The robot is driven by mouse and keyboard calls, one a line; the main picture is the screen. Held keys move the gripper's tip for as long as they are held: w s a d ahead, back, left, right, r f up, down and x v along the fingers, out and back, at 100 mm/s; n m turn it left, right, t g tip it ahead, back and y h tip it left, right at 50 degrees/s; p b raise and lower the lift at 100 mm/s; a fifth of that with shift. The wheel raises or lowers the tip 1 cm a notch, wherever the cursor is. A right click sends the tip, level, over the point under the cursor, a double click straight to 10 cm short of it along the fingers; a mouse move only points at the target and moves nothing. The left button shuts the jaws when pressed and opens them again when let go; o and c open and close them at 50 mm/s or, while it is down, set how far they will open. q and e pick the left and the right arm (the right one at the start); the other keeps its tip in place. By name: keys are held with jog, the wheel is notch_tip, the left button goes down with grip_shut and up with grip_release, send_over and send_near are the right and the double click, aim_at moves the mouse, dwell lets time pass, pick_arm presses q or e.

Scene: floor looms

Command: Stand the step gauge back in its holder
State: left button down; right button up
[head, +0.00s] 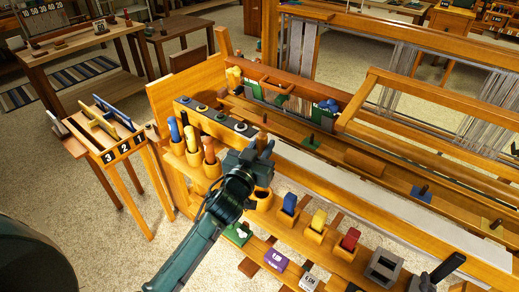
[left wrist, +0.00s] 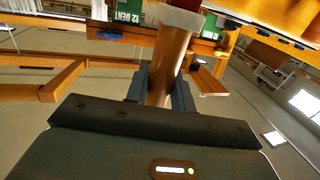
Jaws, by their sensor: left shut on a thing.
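My left gripper (head: 262,150) is shut on a brown wooden rod, which I take to be the step gauge (head: 262,139). In the left wrist view the rod (left wrist: 168,65) rises tilted between the fingers (left wrist: 160,92), with a pale and red part at its top edge. Its other end is hidden by the gripper. In the head view the gripper is over the loom's front shelf. Just below it is a round orange cup with a dark opening (head: 262,206), partly covered by my arm; I cannot tell if this is the holder.
Coloured-handled tools (head: 192,138) stand in wooden cups left of my gripper. Blue, yellow and red pieces (head: 319,224) sit in blocks to the right. A grey block (head: 383,268) is farther right.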

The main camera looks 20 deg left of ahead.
pick_arm(q)
jog(key=shift+w, duration=0.2)
jog(key=shift+s+r, duration=0.1)
pick_arm(e)
jog(key=shift+s, duration=0.35)
